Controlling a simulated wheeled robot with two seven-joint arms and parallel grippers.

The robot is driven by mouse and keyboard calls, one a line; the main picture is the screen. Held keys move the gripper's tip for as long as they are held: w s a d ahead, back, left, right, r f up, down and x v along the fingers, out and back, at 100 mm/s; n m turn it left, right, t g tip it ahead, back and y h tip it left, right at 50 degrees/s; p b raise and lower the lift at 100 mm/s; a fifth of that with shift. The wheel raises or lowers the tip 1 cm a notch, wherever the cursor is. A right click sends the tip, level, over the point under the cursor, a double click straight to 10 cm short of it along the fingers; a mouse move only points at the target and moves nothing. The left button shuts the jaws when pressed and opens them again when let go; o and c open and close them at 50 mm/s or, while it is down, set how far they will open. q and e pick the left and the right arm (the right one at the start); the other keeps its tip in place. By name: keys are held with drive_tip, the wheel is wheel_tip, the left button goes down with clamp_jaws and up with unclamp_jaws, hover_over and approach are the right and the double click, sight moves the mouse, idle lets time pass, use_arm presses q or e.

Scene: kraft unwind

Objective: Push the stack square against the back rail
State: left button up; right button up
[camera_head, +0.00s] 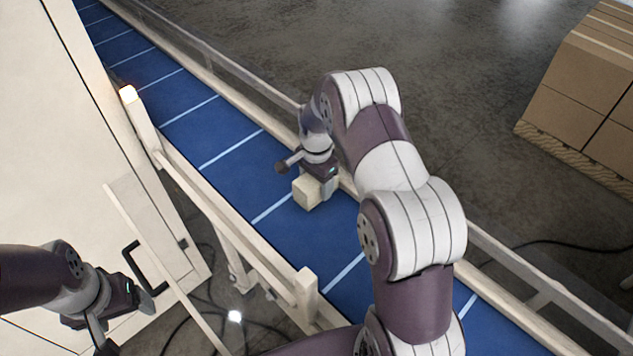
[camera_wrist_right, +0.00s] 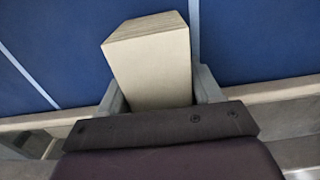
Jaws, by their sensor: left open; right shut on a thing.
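The stack (camera_head: 308,193) is a small cream block with fine layered edges on its end, standing on the blue belt (camera_head: 233,165). It sits by the far, right-hand rail (camera_head: 262,88); the arm hides whether they touch. In the right wrist view the stack (camera_wrist_right: 155,75) sits between both fingers, turned slightly against the belt's pale lines. My right gripper (camera_head: 322,184) is shut on it; the fingers show in the wrist view (camera_wrist_right: 160,95). My left gripper (camera_head: 128,322) is open and empty at the lower left, away from the belt.
A near rail with posts (camera_head: 230,206) runs along the belt's left side. A pale cabinet panel with a black handle (camera_head: 145,268) stands at left, near my left gripper. Cables lie on the floor below. Cartons on a pallet (camera_head: 585,95) stand at the upper right. The belt beyond the stack is clear.

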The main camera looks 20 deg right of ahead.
drive_tip(key=shift+f, duration=0.1)
drive_tip(key=o, duration=1.1)
drive_tip(key=shift+s+a, duration=0.1)
drive_tip(key=shift+o, duration=0.2)
wheel_tip(320, 180, up, 6)
drive_tip(key=b, duration=0.2)
drive_tip(key=shift+r+b, duration=0.25)
drive_tip(key=shift+b, duration=0.15)
wheel_tip(320, 180, up, 6)
drive_tip(key=p, duration=0.2)
drive_tip(key=shift+r+p, duration=0.2)
drive_tip(key=shift+p, duration=0.2)
drive_tip(key=shift+f, duration=0.1)
